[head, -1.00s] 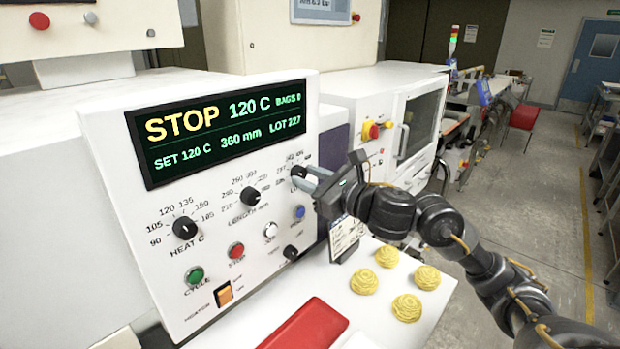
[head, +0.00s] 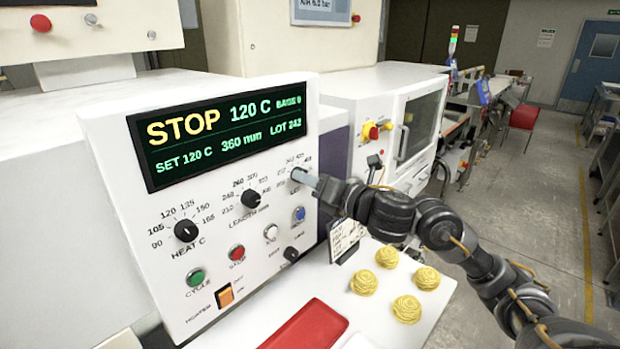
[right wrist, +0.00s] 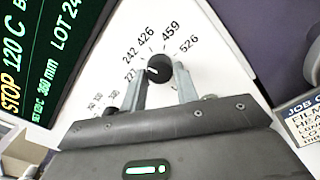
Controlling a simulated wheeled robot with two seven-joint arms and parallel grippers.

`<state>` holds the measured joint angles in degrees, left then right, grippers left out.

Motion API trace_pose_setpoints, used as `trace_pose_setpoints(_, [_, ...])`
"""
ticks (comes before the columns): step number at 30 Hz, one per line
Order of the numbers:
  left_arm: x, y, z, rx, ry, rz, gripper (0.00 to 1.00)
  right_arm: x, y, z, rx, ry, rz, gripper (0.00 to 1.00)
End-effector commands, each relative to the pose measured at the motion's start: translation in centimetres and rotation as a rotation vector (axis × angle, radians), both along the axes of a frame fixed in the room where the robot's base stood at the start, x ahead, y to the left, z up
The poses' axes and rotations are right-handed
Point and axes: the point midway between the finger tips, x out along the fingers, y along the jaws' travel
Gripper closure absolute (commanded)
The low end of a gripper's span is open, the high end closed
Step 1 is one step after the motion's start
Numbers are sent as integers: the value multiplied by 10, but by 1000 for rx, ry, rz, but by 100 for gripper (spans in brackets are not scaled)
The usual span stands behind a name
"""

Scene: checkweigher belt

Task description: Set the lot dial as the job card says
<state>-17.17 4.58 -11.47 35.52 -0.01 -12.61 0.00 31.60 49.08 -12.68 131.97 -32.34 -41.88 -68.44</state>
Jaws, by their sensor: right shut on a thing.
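The lot dial is a small black knob at the panel's right; in the right wrist view the lot dial (right wrist: 159,68) sits among printed numbers 227, 242, 426, 459 and 526. My right gripper (head: 304,177) is shut on it, one finger on each side (right wrist: 161,82). The fingers hide most of the dial in the head view. The display (head: 228,135) reads STOP, 120 C, SET 120 C, 360 mm, LOT 242. The job card (head: 345,238) stands right of the panel; its text is too small there and cut off in the wrist view (right wrist: 305,115). My left gripper is not in view.
The heat dial (head: 186,230) and length dial (head: 250,198) are left of the lot dial. Below are a green button (head: 195,277), red button (head: 237,252) and orange switch (head: 225,296). Several yellow nests (head: 388,257) and a red pad (head: 305,325) lie on the white surface.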

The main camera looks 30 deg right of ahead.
Motion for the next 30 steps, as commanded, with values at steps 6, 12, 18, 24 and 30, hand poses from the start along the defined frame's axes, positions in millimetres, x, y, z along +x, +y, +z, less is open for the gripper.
trace_pose_setpoints(6, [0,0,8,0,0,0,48,0,0,1,182,66,-1,92])
trace_pose_setpoints(12, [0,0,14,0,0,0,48,0,0,1,321,113,0,92])
trace_pose_setpoints(18, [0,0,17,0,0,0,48,0,0,0,415,147,0,92])
trace_pose_setpoints(24, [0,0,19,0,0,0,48,0,0,0,465,163,0,92])
trace_pose_setpoints(30, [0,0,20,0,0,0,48,0,0,0,484,168,0,92])
